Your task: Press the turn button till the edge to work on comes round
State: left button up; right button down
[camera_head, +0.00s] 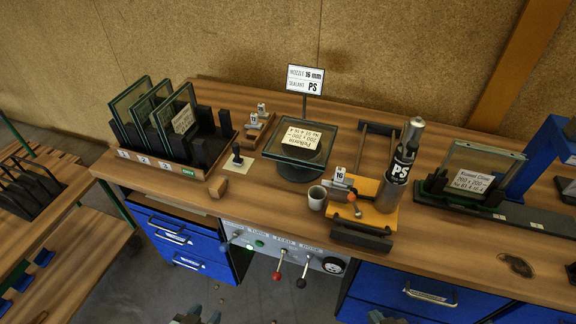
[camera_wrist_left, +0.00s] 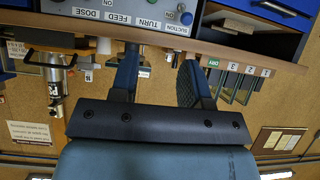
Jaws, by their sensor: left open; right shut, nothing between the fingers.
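The control panel (camera_head: 290,250) is on the bench front, with labels including TURN, FEED and DOSE. A small green button (camera_head: 259,243) is near its left end; a red-knobbed lever (camera_head: 278,275) and a black-knobbed lever (camera_head: 302,282) are to its right. The glass unit (camera_head: 302,142) lies flat on the round turntable (camera_head: 296,174), a paper label on top. My left gripper (camera_head: 198,317) is open and empty at the bottom edge, below and left of the panel. In the left wrist view, the panel (camera_wrist_left: 120,17) appears upside down beyond its fingers. My right gripper (camera_head: 390,318) is shut, barely showing.
A sign (camera_head: 305,79) reads nozzle 16 mm, sealant PS. A rack (camera_head: 198,152) of glass units stands at left, a PS cartridge (camera_head: 404,162) and a cup (camera_head: 317,198) right of the turntable, another glass unit (camera_head: 480,168) further right. Blue drawers (camera_head: 185,240) flank the panel.

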pick_arm(q)
grip_shut()
dwell(1.9)
